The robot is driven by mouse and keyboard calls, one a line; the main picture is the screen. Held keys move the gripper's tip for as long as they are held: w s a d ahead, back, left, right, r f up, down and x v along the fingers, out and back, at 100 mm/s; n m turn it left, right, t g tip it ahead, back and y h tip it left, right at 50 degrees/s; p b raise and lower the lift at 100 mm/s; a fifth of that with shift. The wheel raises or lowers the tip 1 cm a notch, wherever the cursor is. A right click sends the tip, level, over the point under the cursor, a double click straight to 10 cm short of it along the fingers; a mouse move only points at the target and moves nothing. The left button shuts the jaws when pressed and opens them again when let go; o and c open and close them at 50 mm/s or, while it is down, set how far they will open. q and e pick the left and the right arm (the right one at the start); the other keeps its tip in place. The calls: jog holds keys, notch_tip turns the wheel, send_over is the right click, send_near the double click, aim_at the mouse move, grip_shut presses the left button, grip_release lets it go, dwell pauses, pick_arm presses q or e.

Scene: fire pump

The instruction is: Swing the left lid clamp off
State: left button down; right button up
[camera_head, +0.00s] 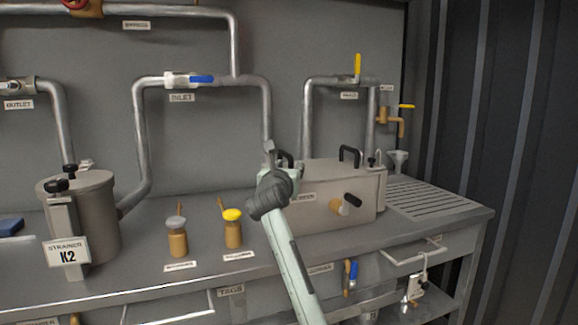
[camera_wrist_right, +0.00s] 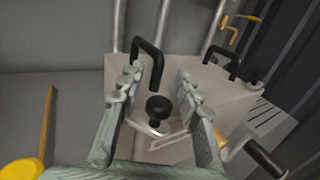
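The left lid clamp shows in the right wrist view as a round black knob (camera_wrist_right: 158,107) above a pale metal plate (camera_wrist_right: 152,128), at the near left end of the grey box (camera_wrist_right: 220,90). My right gripper (camera_wrist_right: 162,76) is open, with one finger on each side of the knob and visible gaps to both. In the head view my right gripper (camera_head: 284,160) is at the box's (camera_head: 345,180) upper left corner and hides the left clamp there. A second black knob, the right clamp (camera_head: 371,162), stands at the box's right end. My left gripper is not in view.
A black lid handle (camera_wrist_right: 148,55) rises just beyond my left-hand finger; another handle (camera_head: 350,154) stands farther right. A crank with a black grip (camera_head: 353,200) sticks out of the box front. Yellow-capped (camera_head: 232,215) and grey-capped (camera_head: 176,222) bottles stand left on the bench.

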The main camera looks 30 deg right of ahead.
jog(key=shift+w+d, duration=0.25)
jog(key=shift+c, duration=2.2)
grip_shut()
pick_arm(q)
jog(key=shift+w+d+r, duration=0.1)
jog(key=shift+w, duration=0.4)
